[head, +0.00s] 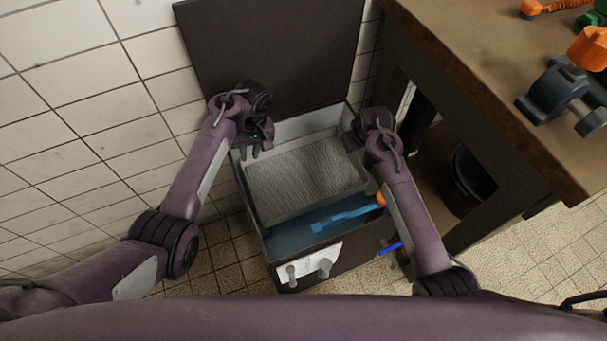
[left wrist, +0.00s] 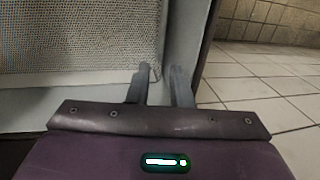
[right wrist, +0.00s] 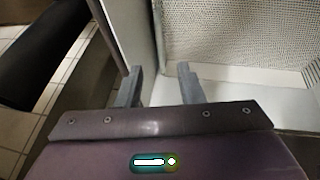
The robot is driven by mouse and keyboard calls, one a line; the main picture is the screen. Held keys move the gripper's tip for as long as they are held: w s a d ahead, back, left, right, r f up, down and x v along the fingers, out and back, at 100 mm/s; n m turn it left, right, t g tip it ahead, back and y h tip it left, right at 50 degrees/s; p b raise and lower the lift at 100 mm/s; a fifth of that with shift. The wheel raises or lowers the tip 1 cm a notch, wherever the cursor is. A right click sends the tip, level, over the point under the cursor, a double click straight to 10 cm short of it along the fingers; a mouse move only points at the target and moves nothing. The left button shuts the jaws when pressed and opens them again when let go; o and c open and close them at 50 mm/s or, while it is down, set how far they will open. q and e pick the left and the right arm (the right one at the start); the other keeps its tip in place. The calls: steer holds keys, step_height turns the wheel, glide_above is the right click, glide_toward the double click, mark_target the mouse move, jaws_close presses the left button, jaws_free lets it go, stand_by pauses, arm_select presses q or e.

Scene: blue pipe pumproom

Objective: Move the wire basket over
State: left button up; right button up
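The grey wire basket (head: 305,178) sits inside an open dark chest (head: 258,222), raised toward the back. Its mesh floor also shows in the left wrist view (left wrist: 75,40) and the right wrist view (right wrist: 240,40). My left gripper (head: 258,148) is at the basket's left rim; in the left wrist view its parted fingers (left wrist: 161,80) lie on either side of that rim, with a gap showing. My right gripper (head: 355,138) is at the right rim; its fingers (right wrist: 159,80) are wider apart, with the rim between them. Contact with the rim cannot be told.
A blue tool with an orange end (head: 345,217) lies at the chest's front, over its blue floor (head: 290,241). The raised lid (head: 270,50) stands behind. A wooden workbench (head: 480,95) with a clamp is close on the right. A tiled wall (head: 75,110) is on the left.

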mark_target(248, 171)
arm_select(q)
steer(key=shift+s+r, duration=0.1)
steer(key=shift+s, duration=0.05)
arm_select(e)
steer(key=shift+s+r, duration=0.1)
